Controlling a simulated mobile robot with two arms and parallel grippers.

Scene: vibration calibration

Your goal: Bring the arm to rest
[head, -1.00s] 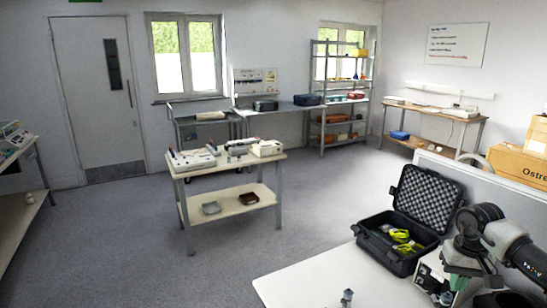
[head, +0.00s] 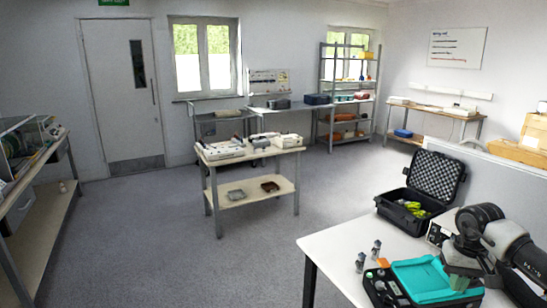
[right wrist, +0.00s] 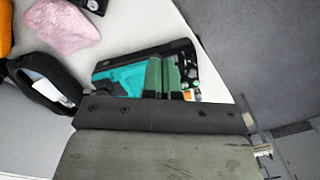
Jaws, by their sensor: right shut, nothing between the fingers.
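My right arm reaches in from the right edge of the head view, over the white table (head: 335,250). My right gripper (head: 460,282) points down above an open black case with a teal insert (head: 420,280). In the right wrist view its two green fingers (right wrist: 162,75) are together with nothing between them, in front of the teal case (right wrist: 120,80). I cannot tell the exact gap between fingertips and case. My left gripper is not in view.
An open black case with yellow-green items (head: 412,208) stands at the table's back. Two small metal pieces (head: 375,248) (head: 360,262) stand left of the teal case. A pink crumpled thing (right wrist: 62,25) shows in the wrist view. The floor (head: 150,235) left of the table is clear.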

